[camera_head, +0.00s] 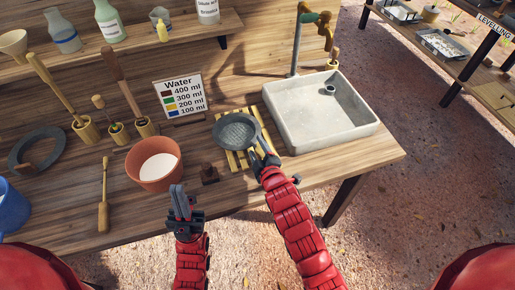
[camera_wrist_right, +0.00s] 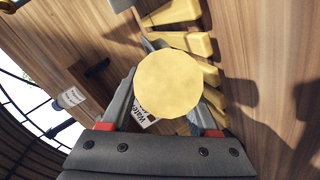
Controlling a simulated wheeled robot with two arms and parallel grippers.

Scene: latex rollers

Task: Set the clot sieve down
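The clot sieve (camera_head: 237,131) is a round grey mesh pan at the slatted yellow rack (camera_head: 234,161); I cannot tell whether it touches the slats. My right gripper (camera_head: 264,158) is at its near side, shut on its handle. In the right wrist view the handle's round yellow end (camera_wrist_right: 168,83) fills the space between the fingers and hides their tips; the sieve's mesh is mostly hidden behind it. The rack's slats (camera_wrist_right: 188,44) show beyond. My left gripper (camera_head: 179,190) is in front of the terracotta pot, apart from the sieve, holding nothing visible.
A grey sink (camera_head: 350,125) stands right of the rack. A water sign (camera_head: 180,96) and wooden tool holders (camera_head: 145,127) stand behind. The front right counter (camera_head: 345,160) is clear.

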